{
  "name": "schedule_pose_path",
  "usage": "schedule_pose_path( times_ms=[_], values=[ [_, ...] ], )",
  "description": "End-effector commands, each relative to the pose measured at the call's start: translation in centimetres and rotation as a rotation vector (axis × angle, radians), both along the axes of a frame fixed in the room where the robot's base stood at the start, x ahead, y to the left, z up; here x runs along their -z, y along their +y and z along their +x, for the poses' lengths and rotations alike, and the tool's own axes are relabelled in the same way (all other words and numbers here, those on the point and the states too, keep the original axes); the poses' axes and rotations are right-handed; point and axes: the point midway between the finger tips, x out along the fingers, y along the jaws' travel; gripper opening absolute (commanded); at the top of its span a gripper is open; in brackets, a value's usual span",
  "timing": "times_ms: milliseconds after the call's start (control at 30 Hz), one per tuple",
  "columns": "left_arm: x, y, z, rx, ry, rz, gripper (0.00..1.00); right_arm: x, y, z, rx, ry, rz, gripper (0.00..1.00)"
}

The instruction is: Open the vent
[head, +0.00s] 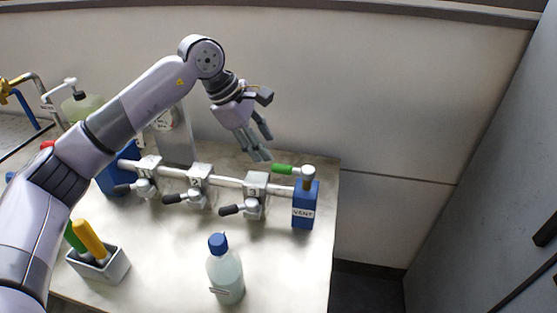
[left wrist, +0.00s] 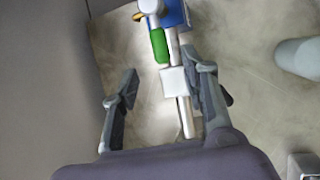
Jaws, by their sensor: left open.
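The vent (head: 305,212) is a blue block labelled VENT at the right end of a pipe manifold. Its green handle (head: 283,169) points left from the valve top, roughly along the pipe. In the left wrist view the green handle (left wrist: 158,45) and blue block (left wrist: 178,14) are at the top, beyond the fingertips. My left gripper (head: 262,147) is open and empty, fingers pointing down, above and left of the green handle in the head view. In the left wrist view its fingers (left wrist: 168,80) straddle a pale valve body and pipe in the picture; contact is not visible. My right gripper is out of view.
Valves (head: 199,187) with black-tipped levers line the pipe (head: 228,180) left of the vent. A blue-capped bottle (head: 226,272) stands in front. A grey holder (head: 98,268) with green and yellow handles is front left. The wall is behind; the table's right edge is near the vent.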

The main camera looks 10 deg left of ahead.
Motion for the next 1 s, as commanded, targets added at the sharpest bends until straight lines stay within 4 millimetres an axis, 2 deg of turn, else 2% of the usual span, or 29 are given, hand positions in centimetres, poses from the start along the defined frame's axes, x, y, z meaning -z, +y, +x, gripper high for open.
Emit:
schedule_pose_path(
  times_ms=[200, 400, 600, 833, 1000],
  values=[
    [3.9, -1.8, 1.1, 0.0, 0.003, -0.001, 0.41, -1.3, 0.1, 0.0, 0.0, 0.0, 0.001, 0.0],
    [6.5, -2.9, 1.7, -0.001, 0.003, -0.002, 0.41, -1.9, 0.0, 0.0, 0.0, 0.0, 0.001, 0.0],
    [7.4, -3.2, 2.0, 0.001, 0.0, -0.002, 0.41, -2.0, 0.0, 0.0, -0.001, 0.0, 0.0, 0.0],
    [7.4, -3.2, 2.0, 0.0, -0.001, -0.002, 0.41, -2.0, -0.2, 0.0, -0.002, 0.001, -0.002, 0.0],
    [7.4, -3.2, 2.0, 0.0, 0.0, -0.002, 0.3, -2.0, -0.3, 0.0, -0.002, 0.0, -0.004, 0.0]
  ],
)
